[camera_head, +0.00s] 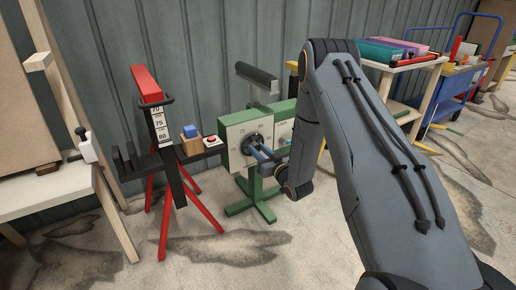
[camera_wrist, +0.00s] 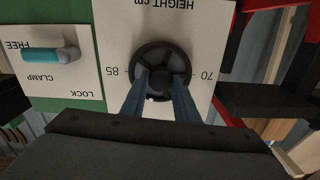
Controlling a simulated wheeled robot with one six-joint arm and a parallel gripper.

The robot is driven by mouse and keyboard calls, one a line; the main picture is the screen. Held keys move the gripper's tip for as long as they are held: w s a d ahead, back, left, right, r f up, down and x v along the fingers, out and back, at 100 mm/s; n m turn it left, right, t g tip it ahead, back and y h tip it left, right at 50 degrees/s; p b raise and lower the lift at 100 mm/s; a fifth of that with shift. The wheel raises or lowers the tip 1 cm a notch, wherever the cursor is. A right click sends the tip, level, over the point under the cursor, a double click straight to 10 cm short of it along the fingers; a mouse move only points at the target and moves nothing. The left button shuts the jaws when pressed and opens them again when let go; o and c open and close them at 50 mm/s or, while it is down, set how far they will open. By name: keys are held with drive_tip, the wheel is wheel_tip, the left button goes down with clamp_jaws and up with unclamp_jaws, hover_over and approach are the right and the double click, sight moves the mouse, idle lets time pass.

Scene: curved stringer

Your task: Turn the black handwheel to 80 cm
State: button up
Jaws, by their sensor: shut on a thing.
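The black handwheel (camera_head: 253,141) sits on a white panel (camera_head: 235,135) of a green stand. In the wrist view the handwheel (camera_wrist: 160,54) is seen upside down, under the lettering "HEIGHT cm", with 85 at its left and 70 at its right. My gripper (camera_head: 258,150) is at the wheel's face. In the wrist view the blue fingers of my gripper (camera_wrist: 160,83) are shut on the middle part of the wheel and hide its lower centre. A white scale (camera_head: 159,125) marked 70, 75 and 80 is on a red-topped post; its exact reading cannot be told.
A teal clamp lever (camera_wrist: 48,56) is beside the wheel, near "FREE". A red-legged stand (camera_head: 168,190) is close on the left, with a wooden block and red button on its arm. A shelf cart (camera_head: 408,64) is at the right. The floor in front is clear.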

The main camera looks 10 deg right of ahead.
drive_tip(key=shift+m+p, duration=0.45)
drive_tip(key=shift+m, duration=0.75)
drive_tip(key=shift+f, duration=0.1)
drive_tip(key=o, duration=1.1)
drive_tip(key=shift+c, duration=0.2)
drive_tip(key=p+v, duration=0.1)
drive_tip(key=v, duration=0.6)
drive_tip(key=shift+s, duration=0.35)
